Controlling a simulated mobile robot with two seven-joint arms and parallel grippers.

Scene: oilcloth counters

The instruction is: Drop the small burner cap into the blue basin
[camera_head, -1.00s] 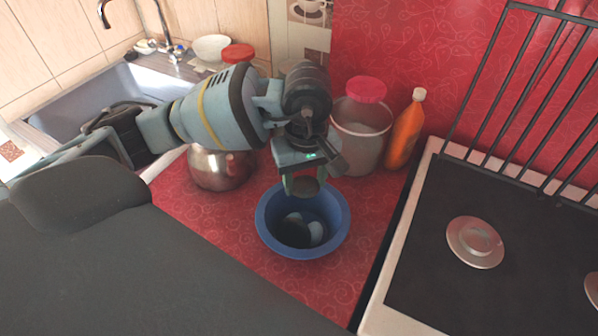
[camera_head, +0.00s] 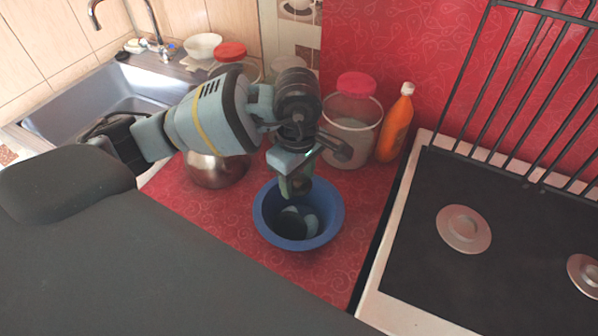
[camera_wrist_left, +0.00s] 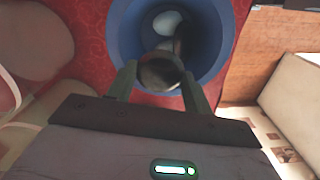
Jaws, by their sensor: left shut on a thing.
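My left gripper (camera_head: 296,189) is above the back part of the blue basin (camera_head: 300,244), pointing down. It is shut on the small burner cap (camera_wrist_left: 160,73), a dark round disc held between the two fingertips in the left wrist view. In that view the blue basin (camera_wrist_left: 122,40) opens behind the cap. A pale oval thing (camera_wrist_left: 168,22) lies inside the basin, beside a dark area. In the head view the fingers hide most of the cap. My right gripper is not in view.
The stove (camera_head: 420,265) with burners is at the right, the sink (camera_head: 75,92) at the left. Red oilcloth in front of the basin is clear.

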